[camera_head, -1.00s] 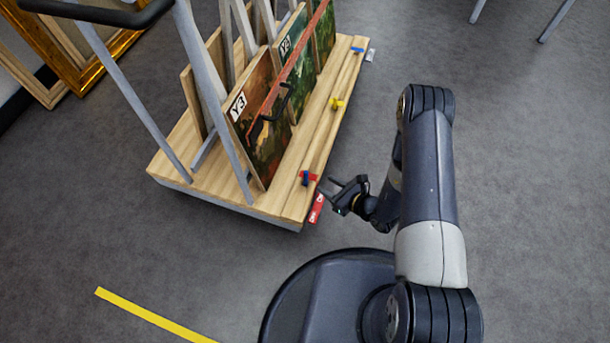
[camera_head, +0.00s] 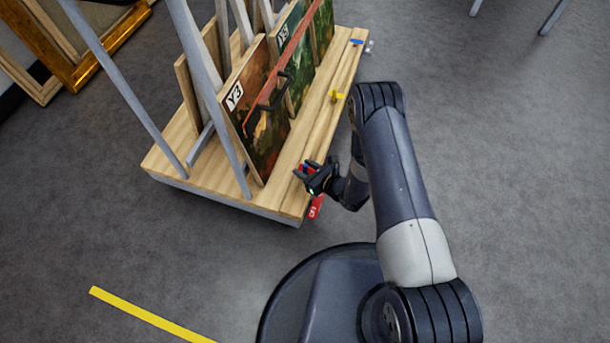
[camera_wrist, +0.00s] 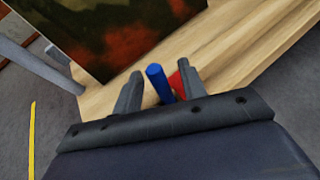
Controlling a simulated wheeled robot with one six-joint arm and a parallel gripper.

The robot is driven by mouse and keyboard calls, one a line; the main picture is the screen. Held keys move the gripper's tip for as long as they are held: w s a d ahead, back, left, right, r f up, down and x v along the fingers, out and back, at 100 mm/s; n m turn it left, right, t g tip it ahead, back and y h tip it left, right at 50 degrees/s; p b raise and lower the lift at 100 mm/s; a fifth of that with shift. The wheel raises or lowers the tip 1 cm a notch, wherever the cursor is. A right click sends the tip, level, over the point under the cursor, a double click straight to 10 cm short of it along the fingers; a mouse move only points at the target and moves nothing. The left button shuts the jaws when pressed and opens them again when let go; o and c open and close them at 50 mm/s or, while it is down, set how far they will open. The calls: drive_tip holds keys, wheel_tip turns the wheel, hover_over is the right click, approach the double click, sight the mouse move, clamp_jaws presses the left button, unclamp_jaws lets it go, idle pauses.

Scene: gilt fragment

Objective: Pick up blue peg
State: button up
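The blue peg (camera_wrist: 159,84) stands up from the wooden deck near its front right edge, with a red piece (camera_wrist: 177,84) beside it. My gripper (camera_wrist: 161,70) is open, with one finger on each side of the peg in the wrist view. A gap shows between the peg and the left finger; on the right, the red piece shows between peg and finger. In the head view my gripper (camera_head: 306,169) is at the deck edge and mostly hides the peg.
The wooden cart deck (camera_head: 322,125) carries upright paintings, one a Y3 panel (camera_head: 255,120), and grey posts. A yellow piece (camera_head: 337,96) and another blue piece (camera_head: 356,42) lie farther along the edge. A red tag (camera_head: 315,208) hangs at the near corner.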

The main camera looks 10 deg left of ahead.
drive_tip(key=shift+w+a, duration=0.1)
clamp_jaws()
idle(0.4)
